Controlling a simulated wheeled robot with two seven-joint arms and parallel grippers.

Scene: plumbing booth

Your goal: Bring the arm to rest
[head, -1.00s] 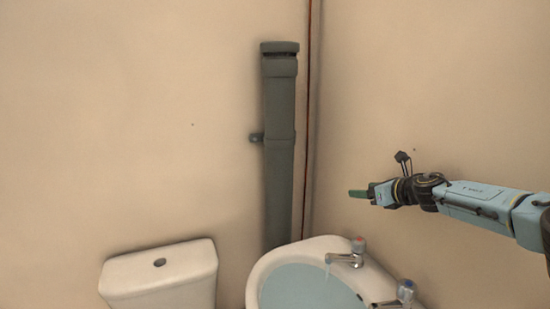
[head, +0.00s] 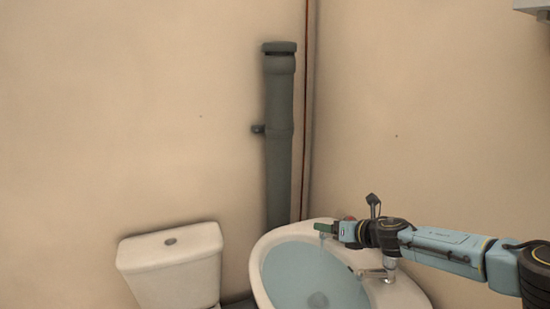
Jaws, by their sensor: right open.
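My right arm (head: 440,246) comes in from the right side of the head view, light blue and black. My right gripper (head: 322,229) is at its left end, with green fingertips, open; I see nothing held in it. It shows in front of the back rim of the white washbasin (head: 262,285) and covers most of one tap. Whether it touches the tap cannot be told. My left gripper is not in view.
A chrome tap (head: 378,274) stands on the basin's right rim, just below my arm. A grey-green pipe (head: 279,140) runs up the corner behind the basin. A white toilet cistern (head: 170,262) stands at the lower left.

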